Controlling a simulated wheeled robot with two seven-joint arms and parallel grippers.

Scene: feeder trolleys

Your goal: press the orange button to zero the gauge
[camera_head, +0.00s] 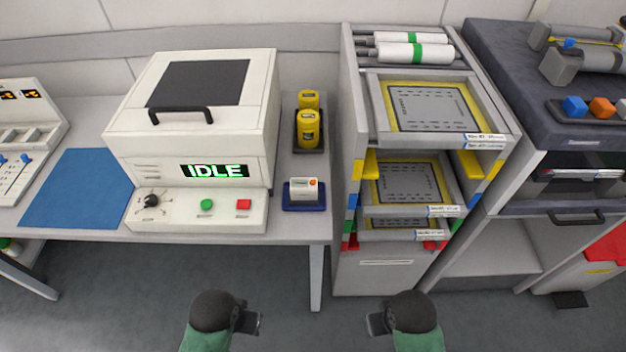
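A small white gauge (301,194) sits in a blue holder (304,206) near the front right edge of the grey bench. A small orange button (313,182) shows at its top right. My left gripper (254,323) is low in the view, in front of the bench and apart from the gauge. My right gripper (375,324) is low in front of the rack, also apart from the gauge. Nothing is seen held in either one. The finger gaps are too small and foreshortened to read.
A white machine (190,140) reading IDLE stands left of the gauge, with green (206,204) and red (243,204) buttons. Yellow bottles (308,127) stand behind the gauge. A tall tray rack (349,120) rises to its right. A blue mat (75,190) lies at left.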

